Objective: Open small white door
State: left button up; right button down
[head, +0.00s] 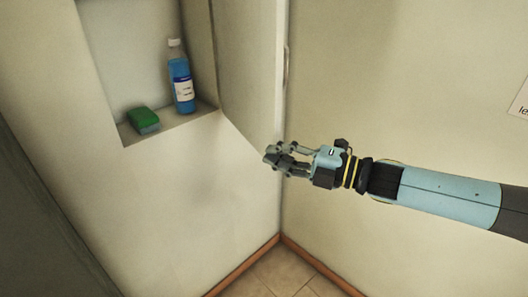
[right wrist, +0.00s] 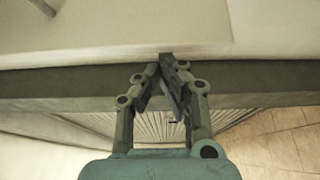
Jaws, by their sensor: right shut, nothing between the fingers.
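The small white door (head: 248,75) stands swung open from the wall niche, at the upper middle of the head view. A slim handle (head: 286,68) shows along its outer edge. My right gripper (head: 268,156) is shut and empty at the door's lower outer corner. In the right wrist view its fingertips (right wrist: 166,62) meet in front of a pale panel with a dark lower edge. I cannot tell whether they touch it. My left gripper is not in view.
The open niche (head: 130,60) holds a blue bottle (head: 183,85) and a green sponge (head: 143,120) on its ledge. A wall (head: 400,80) rises at the right. Tiled floor (head: 285,275) and brown skirting (head: 325,268) lie below, with free room in front.

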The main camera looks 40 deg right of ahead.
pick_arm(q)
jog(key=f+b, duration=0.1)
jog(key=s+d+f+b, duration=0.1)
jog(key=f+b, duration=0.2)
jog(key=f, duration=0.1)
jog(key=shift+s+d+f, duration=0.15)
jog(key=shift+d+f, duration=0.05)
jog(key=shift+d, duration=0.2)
pick_arm(e)
jog(key=d+n+g+y, duration=0.2)
jog(key=d+y, duration=0.1)
jog(key=d, duration=0.8)
jog(key=shift+s+d, duration=0.3)
jog(key=shift+s, duration=0.1)
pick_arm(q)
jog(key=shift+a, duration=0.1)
pick_arm(e)
jog(key=shift+a, duration=0.1)
